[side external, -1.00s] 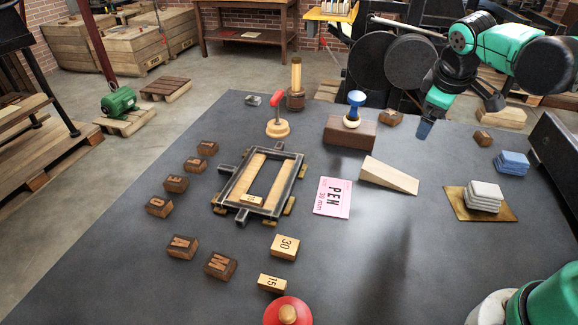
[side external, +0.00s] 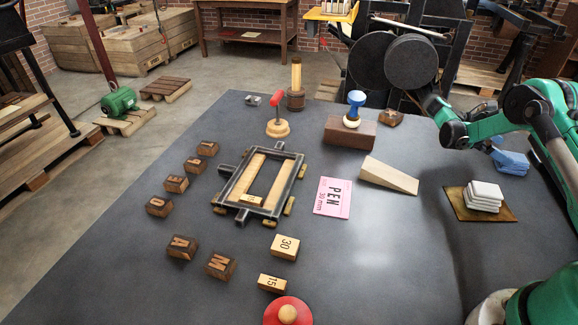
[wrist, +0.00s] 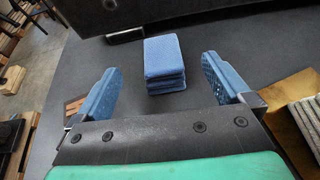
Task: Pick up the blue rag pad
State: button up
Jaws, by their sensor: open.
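The blue rag pad (side external: 512,162) is a short stack of folded blue cloths on the dark table at the right; my arm partly covers it in the side external view. In the wrist view the blue rag pad (wrist: 165,62) lies ahead, in the gap between the two fingers. My gripper (wrist: 161,66) is open and empty, with blue ridged fingers on either side of the pad's line and not touching it. In the side external view my arm hides the gripper's fingertips.
A stack of white pads (side external: 485,192) sits on a brass plate (side external: 508,213) near the blue pad. A wooden wedge (side external: 388,176) and pink card (side external: 333,197) lie further left. A dark bar (wrist: 190,12) crosses beyond the pad in the wrist view.

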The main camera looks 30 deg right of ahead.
aim_at(512, 155)
jog(key=x, duration=0.5)
jog(key=c, duration=1.3)
jog(key=shift+c, duration=0.2)
